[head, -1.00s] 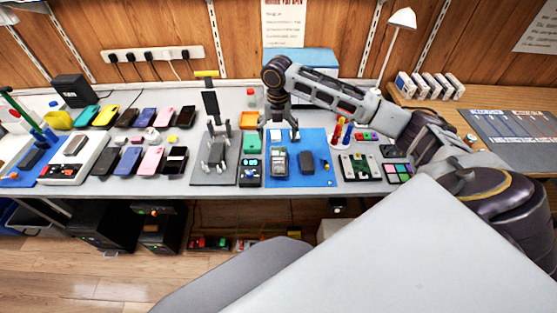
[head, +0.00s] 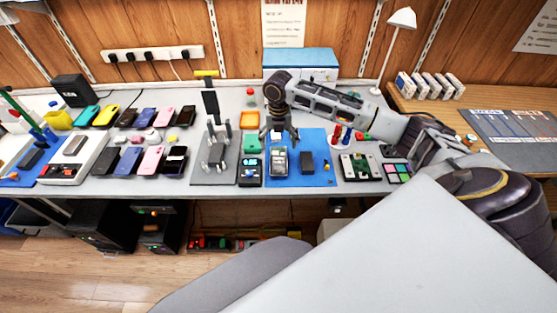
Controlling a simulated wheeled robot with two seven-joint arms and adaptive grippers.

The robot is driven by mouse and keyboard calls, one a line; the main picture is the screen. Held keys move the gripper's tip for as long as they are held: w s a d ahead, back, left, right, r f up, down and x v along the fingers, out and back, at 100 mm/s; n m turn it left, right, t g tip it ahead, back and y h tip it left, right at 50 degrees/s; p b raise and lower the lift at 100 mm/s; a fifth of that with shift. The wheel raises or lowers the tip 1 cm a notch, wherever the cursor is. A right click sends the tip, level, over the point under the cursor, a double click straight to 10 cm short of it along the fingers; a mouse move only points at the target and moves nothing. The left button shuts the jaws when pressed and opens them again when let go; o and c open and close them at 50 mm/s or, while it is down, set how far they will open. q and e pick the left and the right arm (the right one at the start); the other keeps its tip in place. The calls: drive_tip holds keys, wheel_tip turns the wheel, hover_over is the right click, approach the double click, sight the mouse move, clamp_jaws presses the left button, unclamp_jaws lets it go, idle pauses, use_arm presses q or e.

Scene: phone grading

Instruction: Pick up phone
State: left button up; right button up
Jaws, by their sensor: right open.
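Several phones lie in two rows on the left of the workbench, among them a pink phone (head: 151,159), a blue phone (head: 130,160) and a dark phone (head: 174,161). A dark slab (head: 307,161), perhaps a phone, lies on the blue mat (head: 318,179). Beside it on the mat is a grey device (head: 279,163). My right gripper (head: 279,138) is open with its fingers pointing down, just above or behind the grey device; the exact height is unclear. Nothing shows between its fingers. My left gripper is not in view.
A grey stand (head: 212,173) with upright prongs is left of the mat. An orange tray (head: 249,120) and a green box (head: 251,143) are close to my right gripper. A circuit board (head: 361,168) and colour tiles (head: 397,173) lie right of the mat. A lamp (head: 402,18) stands behind.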

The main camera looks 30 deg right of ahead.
sight(279, 160)
wheel_tip(279, 160, down, 2)
drive_tip(key=shift+f, duration=0.7)
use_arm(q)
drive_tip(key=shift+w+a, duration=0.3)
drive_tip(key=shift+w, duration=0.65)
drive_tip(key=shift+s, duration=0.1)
